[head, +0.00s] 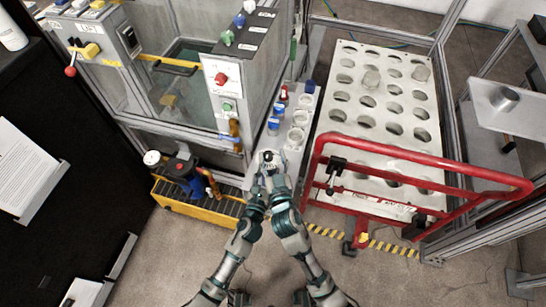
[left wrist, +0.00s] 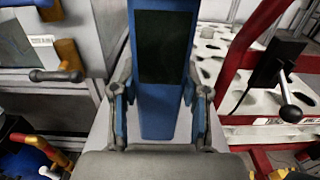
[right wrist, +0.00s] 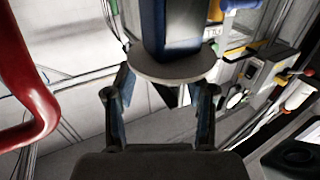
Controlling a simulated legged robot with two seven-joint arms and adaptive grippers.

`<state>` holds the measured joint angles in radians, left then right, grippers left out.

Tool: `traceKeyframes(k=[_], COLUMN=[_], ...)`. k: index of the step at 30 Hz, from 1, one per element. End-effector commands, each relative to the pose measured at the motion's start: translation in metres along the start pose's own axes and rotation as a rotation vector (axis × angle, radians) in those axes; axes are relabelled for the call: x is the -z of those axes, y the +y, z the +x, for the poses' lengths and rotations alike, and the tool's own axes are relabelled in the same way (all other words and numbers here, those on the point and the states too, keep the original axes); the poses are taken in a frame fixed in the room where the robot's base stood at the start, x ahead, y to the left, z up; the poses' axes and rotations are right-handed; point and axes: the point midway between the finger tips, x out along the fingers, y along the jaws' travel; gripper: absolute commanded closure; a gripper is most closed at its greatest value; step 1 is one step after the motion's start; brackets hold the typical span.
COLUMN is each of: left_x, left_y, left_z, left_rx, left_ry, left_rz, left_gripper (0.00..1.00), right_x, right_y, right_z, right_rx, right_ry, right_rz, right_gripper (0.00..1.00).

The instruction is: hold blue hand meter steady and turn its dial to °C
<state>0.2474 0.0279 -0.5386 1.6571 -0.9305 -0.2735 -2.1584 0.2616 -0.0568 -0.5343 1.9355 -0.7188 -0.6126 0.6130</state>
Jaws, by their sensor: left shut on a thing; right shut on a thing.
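The blue hand meter (left wrist: 165,105), with a dark screen, stands upright between the fingers of my left gripper (left wrist: 158,88) in the left wrist view. That gripper is shut on its sides. In the right wrist view, the blue meter body (right wrist: 178,22) is at the top, with a round grey disc (right wrist: 175,68) below it, which looks like the dial. My right gripper (right wrist: 163,85) is shut on this disc, its fingers on either side. The dial's marks and pointer cannot be read. In the head view, both grippers meet closely in the middle and mostly hide the meter.
A red tubular rail (head: 420,163) stands at the right before a white panel with round holes (head: 350,105). A glazed machine cabinet (head: 215,135) is at the left. Several small containers (head: 300,118) line the narrow shelf ahead. A yellow tray (head: 190,203) sits low left.

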Motion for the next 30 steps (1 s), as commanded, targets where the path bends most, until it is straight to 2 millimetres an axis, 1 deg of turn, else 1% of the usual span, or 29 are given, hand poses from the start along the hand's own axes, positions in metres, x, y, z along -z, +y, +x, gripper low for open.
traceKeyframes(k=[1,4,5,14,30], left_x=[0.0013,0.0013,0.0013,0.0015,0.0017], left_y=[0.0013,0.0019,0.0022,0.0059,0.0068], left_z=[-0.0003,-0.0003,-0.0003,-0.0001,0.0002], left_rx=[-0.003,-0.004,-0.005,-0.012,-0.013], left_ry=[0.003,0.003,0.003,0.004,0.004], left_rz=[-0.002,-0.003,-0.003,-0.004,-0.003], left_gripper=[1.00,1.00,1.00,1.00,1.00], right_x=[-0.0003,-0.0004,-0.0005,-0.0019,-0.0052], right_y=[0.0029,0.0041,0.0046,0.0069,0.0078], right_z=[0.0005,0.0007,0.0008,0.0011,0.0015], right_rx=[-0.006,-0.009,-0.010,-0.014,0.008], right_ry=[-0.001,-0.002,-0.002,-0.005,-0.010], right_rz=[-0.002,-0.004,-0.004,-0.009,-0.013], right_gripper=[0.70,0.95,1.00,1.00,1.00])
